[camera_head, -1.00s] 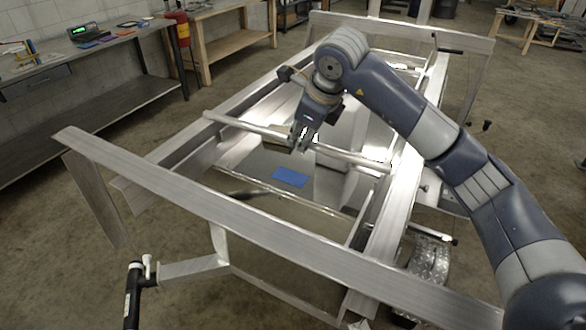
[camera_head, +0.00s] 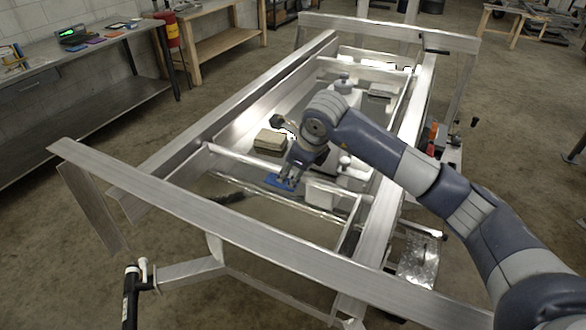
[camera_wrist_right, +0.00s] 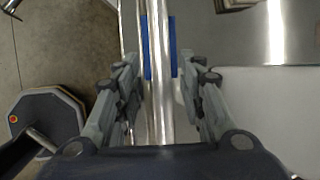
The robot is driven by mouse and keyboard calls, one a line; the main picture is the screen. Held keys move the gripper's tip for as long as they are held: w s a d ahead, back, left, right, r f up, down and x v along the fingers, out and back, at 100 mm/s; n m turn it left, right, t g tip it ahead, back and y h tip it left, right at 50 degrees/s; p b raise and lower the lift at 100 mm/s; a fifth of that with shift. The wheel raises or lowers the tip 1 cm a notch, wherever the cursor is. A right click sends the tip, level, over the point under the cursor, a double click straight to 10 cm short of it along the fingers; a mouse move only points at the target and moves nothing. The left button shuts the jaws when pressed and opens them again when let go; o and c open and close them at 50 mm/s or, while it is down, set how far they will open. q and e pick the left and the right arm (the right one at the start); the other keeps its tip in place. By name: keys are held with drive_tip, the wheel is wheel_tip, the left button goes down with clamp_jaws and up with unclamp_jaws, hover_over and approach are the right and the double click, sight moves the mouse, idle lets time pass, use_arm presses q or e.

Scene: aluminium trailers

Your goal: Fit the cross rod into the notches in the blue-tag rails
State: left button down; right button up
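The cross rod (camera_head: 235,157) is a silver tube lying across the trailer frame, between the left rail (camera_head: 165,165) and the right rail (camera_head: 379,225). Its left end is at the left rail's inner side; whether either end sits in a notch is too small to tell. A blue tag (camera_head: 272,180) shows below the rod. My right gripper (camera_head: 287,183) is down over the rod's middle. In the wrist view the rod (camera_wrist_right: 158,115) runs between the right gripper's fingers (camera_wrist_right: 162,85), with gaps on both sides, and the blue tag (camera_wrist_right: 173,45) is behind it. My left gripper is out of view.
A front beam (camera_head: 210,222) crosses the near end of the frame, and another crossbar (camera_head: 300,204) lies just nearer than the rod. A brown block (camera_head: 270,139) and a white box (camera_head: 322,194) show inside the frame. A workbench (camera_head: 90,70) stands at the left.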

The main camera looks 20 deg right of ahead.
drive_tip(key=b+v, duration=0.3)
drive_tip(key=v, duration=0.9)
drive_tip(key=shift+b, duration=0.35)
